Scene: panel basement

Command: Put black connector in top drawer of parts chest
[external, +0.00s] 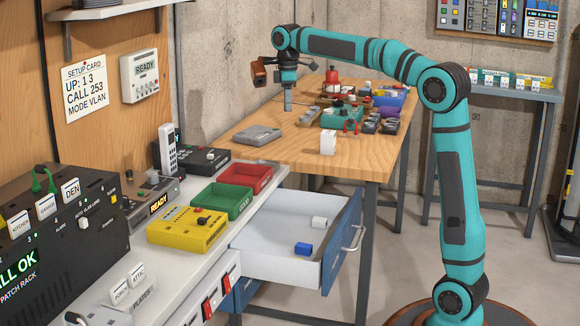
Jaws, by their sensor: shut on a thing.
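My gripper (288,103) is above the far left part of the wooden table, pointing down, with its fingers together. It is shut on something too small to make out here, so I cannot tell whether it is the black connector. The top drawer (345,228) of the blue parts chest (241,292) is pulled out, below and in front of my gripper. Small dark pieces (388,127) lie at the right side of the wooden table, apart from my gripper.
The wooden table (262,146) bears a grey device (257,135), a white block (328,143) and crowded trays at its right. A green tray (225,201), a red tray (246,174) and a yellow box (187,228) stand on the white bench beside the drawer. Space above the drawer is clear.

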